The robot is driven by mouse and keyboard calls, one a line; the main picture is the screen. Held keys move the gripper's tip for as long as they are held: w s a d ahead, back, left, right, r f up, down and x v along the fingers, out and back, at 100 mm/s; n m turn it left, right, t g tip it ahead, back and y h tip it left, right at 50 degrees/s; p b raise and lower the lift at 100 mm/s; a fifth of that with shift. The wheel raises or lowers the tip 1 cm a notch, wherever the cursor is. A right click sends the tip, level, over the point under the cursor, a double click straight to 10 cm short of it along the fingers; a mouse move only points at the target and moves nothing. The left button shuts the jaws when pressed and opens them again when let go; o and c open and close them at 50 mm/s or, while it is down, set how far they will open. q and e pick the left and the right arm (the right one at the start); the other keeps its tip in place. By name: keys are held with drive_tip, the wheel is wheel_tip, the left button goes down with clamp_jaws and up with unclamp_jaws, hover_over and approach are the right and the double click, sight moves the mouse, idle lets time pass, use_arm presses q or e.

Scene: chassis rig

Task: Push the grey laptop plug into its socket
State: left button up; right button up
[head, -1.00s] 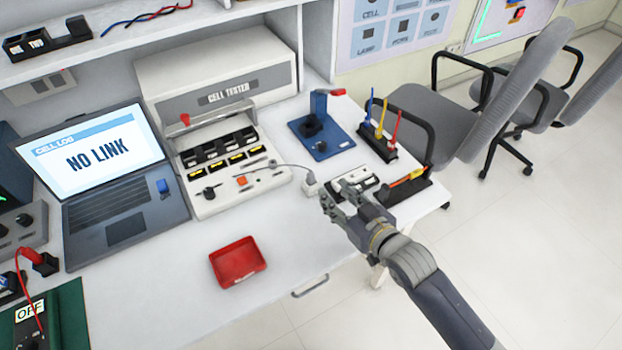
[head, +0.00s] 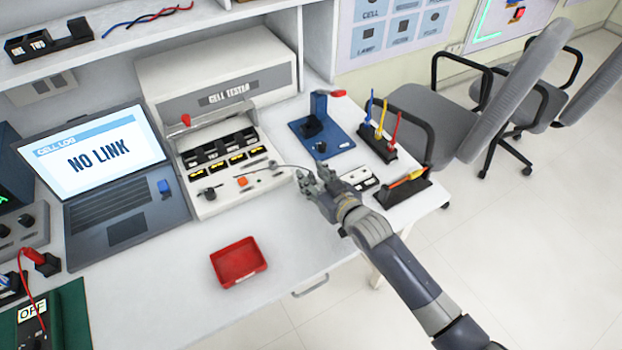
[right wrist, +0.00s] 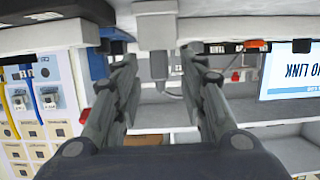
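The grey plug (right wrist: 158,68) shows between my right gripper's fingers (right wrist: 157,58) in the right wrist view. The fingers stand open on either side, with a gap visible between each finger and the plug. In the head view my right gripper (head: 310,178) is over the table's right part, at the end of a thin grey cable (head: 288,167) that runs from the cell tester. The plug is hidden by the fingers there. The open laptop (head: 125,215) reads NO LINK. I cannot make out its socket. My left gripper is not in view.
The cell tester (head: 215,70) stands at the back, its sloped panel facing forward. A black-and-white block (head: 360,178), a tool rack (head: 405,190) and a blue stand (head: 322,138) are near the gripper. A red tray (head: 238,262) lies in front. The table between tray and gripper is clear.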

clamp_jaws()
idle(0.3)
